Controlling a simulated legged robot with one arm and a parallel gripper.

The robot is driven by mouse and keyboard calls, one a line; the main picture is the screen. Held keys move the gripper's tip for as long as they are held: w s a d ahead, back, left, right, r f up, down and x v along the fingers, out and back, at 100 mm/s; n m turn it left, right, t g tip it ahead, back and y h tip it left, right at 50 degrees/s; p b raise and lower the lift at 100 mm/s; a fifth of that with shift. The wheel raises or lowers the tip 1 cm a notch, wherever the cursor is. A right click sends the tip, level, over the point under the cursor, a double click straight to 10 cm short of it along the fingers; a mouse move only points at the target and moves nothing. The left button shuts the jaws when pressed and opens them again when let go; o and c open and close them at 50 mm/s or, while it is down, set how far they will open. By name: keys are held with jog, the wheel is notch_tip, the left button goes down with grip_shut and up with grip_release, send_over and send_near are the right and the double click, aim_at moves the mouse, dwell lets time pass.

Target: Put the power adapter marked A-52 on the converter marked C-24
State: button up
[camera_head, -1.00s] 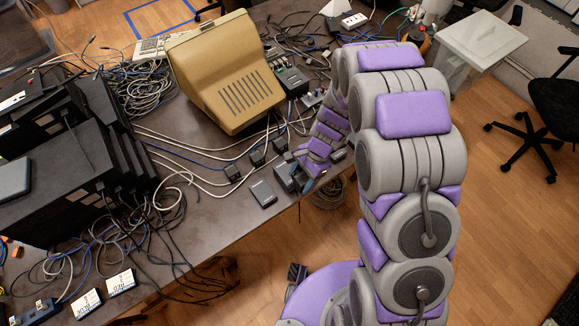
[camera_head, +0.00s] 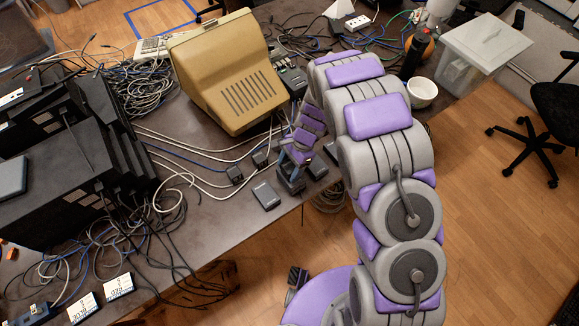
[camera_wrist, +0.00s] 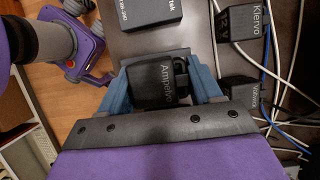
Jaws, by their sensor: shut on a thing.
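My gripper (camera_wrist: 165,85) has its blue fingers shut on a black power adapter (camera_wrist: 152,84), whose face reads "Ampelo…". No A-52 mark is legible on it. In the head view my gripper (camera_head: 290,182) is near the table's front edge, just right of a flat dark grey box (camera_head: 266,195). That box also shows at the top of the wrist view (camera_wrist: 150,14), with lettering ending in "tek". A second flat dark box (camera_head: 317,168) lies to the right of my gripper, partly behind the arm. No C-24 mark is readable on either box.
Other black adapters stand nearby: "Kiervo" (camera_wrist: 236,22) and "Voltoxx" (camera_wrist: 240,92). White and blue cables run behind them. A beige monitor (camera_head: 225,75) stands farther back, and black equipment (camera_head: 60,170) is stacked at left. A white bowl (camera_head: 421,92) is at right.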

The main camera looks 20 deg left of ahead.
jog(key=o, duration=0.8)
jog(key=shift+d, duration=0.15)
jog(key=o, duration=0.4)
jog(key=shift+d+r, duration=0.1)
jog(key=shift+d, duration=0.25)
jog(key=shift+c, duration=0.2)
jog(key=shift+a, duration=0.1)
jog(key=shift+w+a+r, duration=0.1)
jog(key=shift+r, duration=0.05)
jog(key=p+v, duration=0.2)
jog(key=v, duration=0.9)
jog(key=shift+r, duration=0.3)
